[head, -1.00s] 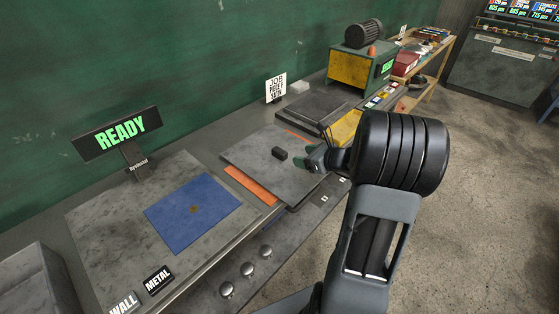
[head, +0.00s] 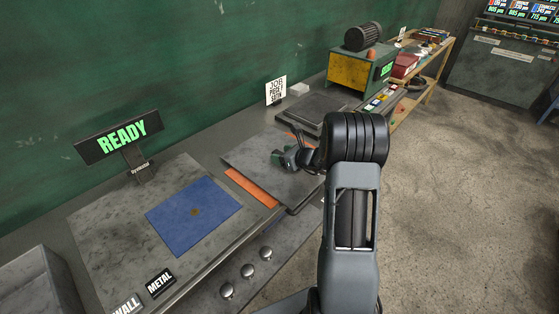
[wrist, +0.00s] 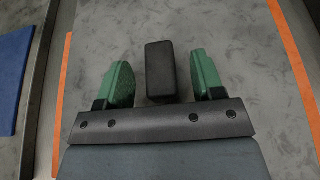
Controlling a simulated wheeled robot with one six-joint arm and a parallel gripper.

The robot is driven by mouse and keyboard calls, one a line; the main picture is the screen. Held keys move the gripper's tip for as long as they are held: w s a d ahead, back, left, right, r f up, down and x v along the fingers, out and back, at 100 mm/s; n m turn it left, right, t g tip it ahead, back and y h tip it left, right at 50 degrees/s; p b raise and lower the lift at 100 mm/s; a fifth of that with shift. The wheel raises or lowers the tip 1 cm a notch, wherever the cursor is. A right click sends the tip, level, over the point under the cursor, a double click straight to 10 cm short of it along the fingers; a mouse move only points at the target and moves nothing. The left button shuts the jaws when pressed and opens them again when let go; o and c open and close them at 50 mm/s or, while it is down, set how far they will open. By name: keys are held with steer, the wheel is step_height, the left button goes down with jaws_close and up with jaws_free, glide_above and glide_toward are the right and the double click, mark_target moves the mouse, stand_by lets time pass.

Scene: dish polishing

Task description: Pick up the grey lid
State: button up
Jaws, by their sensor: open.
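The grey lid (head: 245,152) looks to be the flat grey plate on the bench, with orange strips along two sides. In the wrist view the grey plate (wrist: 225,35) fills most of the picture, and a black block-shaped handle (wrist: 160,72) stands on it. My gripper (head: 280,158) is low over the plate and hides the handle in the head view. In the wrist view my gripper (wrist: 160,75) has its two green fingers apart, one on each side of the handle, with a gap on both sides. How high the fingertips are above the plate is unclear.
A blue mat (head: 193,214) lies on the plate at left, by a READY sign (head: 120,136). A dark tray (head: 318,110) and a yellow-green machine (head: 360,75) stand farther back. Round knobs (head: 247,269) line the bench front. A green wall rises behind.

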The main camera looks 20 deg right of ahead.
steer(key=shift+x, duration=0.85)
steer(key=shift+r, duration=0.1)
jaws_close()
